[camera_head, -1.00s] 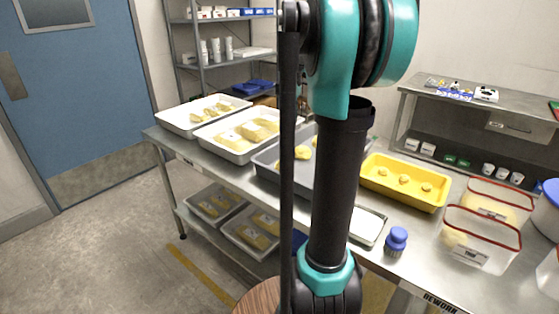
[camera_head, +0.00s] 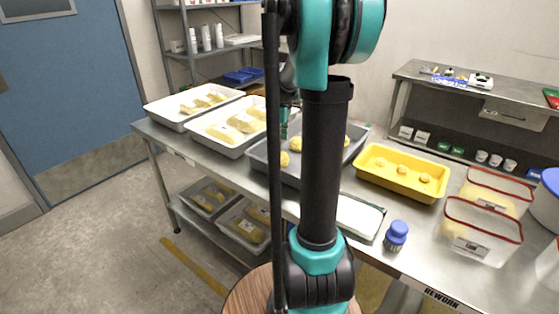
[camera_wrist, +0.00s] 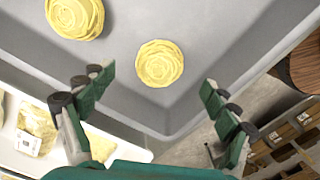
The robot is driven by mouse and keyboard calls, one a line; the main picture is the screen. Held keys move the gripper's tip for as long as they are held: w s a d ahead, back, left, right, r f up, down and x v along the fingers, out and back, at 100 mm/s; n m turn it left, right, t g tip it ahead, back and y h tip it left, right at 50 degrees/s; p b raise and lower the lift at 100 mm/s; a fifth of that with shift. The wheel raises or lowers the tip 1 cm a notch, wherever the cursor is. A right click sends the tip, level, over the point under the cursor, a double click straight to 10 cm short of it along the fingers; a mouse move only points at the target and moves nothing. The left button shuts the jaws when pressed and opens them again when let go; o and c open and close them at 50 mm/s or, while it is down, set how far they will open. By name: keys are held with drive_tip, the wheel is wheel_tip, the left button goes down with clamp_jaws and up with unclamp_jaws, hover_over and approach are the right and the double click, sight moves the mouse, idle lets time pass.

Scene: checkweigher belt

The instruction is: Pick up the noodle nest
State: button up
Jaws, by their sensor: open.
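A round yellow noodle nest (camera_wrist: 160,63) lies in the grey tray (camera_wrist: 200,20), near its corner, in the wrist view. A second nest (camera_wrist: 75,17) lies farther up and left in the same tray. My gripper (camera_wrist: 157,85) is open, with its green fingers spread to the left and right of the nearer nest and below it in the picture; nothing is between them. In the head view the grey tray (camera_head: 262,161) stands mid-table with yellow nests (camera_head: 295,144) in it; my arm hides part of it.
White trays of pasta (camera_head: 184,124) stand left of the grey tray. A yellow tray (camera_head: 372,180) with small nests, a white-topped scale (camera_head: 361,216), a blue-capped jar (camera_head: 396,236) and red-rimmed tubs (camera_head: 477,244) stand to the right. The grey tray's raised walls surround the nests.

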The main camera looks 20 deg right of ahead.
sight(280, 159)
drive_tip(key=shift+f, duration=2.7)
drive_tip(key=c, duration=1.3)
drive_tip(key=shift+r, duration=0.1)
